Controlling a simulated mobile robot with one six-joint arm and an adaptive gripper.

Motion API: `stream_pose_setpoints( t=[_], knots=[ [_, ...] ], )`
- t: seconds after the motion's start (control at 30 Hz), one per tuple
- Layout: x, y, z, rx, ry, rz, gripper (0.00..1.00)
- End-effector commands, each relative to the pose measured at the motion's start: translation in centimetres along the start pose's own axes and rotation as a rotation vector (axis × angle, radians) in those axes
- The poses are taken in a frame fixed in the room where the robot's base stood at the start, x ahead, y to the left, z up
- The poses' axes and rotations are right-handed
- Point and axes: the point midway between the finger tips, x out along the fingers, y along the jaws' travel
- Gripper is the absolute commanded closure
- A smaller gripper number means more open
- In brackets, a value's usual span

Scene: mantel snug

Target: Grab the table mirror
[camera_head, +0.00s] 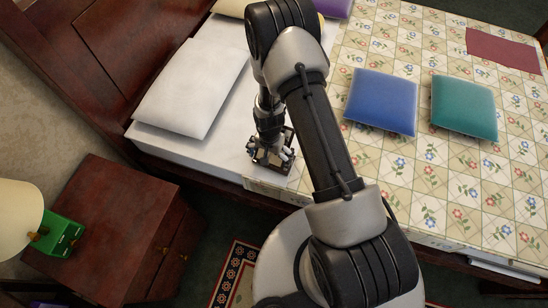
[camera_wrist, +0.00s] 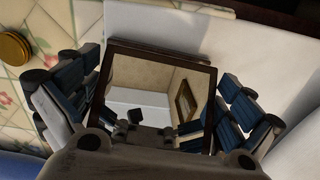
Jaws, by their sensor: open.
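The table mirror (camera_wrist: 150,85) is a dark-framed square with a reflective face, in the middle of the wrist view. It rests on or over the white bedding, and its lower part is hidden by my gripper's palm. My gripper (camera_wrist: 157,95) is open, with one set of blue-padded fingers on each side of the mirror. I cannot tell whether the fingers touch the frame. In the head view my gripper (camera_head: 271,152) is low over the white part of the bed, near its front edge; the mirror is hard to make out there.
A white pillow (camera_head: 190,85) lies left of my gripper. Blue (camera_head: 381,102) and teal (camera_head: 464,108) cushions lie on the floral quilt (camera_head: 430,185). A gold round object (camera_wrist: 14,47) lies on the quilt beside the mirror. A nightstand (camera_head: 105,220) with a lamp (camera_head: 18,215) stands at the left.

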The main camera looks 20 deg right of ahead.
Motion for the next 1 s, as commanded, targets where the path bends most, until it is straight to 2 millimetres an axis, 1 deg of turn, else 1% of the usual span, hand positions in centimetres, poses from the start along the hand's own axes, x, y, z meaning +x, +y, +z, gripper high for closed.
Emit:
stream_pose_setpoints(
  t=[0.03, 0.07, 0.83, 1.0],
  knots=[
    [-0.04, 0.01, 0.01, 0.000, 0.000, 0.000, 0.01],
    [-0.04, 0.02, 0.02, 0.000, 0.000, 0.000, 0.03],
    [-0.02, 0.06, 0.07, -0.001, -0.002, 0.002, 0.55],
    [-0.03, 0.05, 0.05, -0.001, -0.001, 0.001, 0.56]
  ],
)
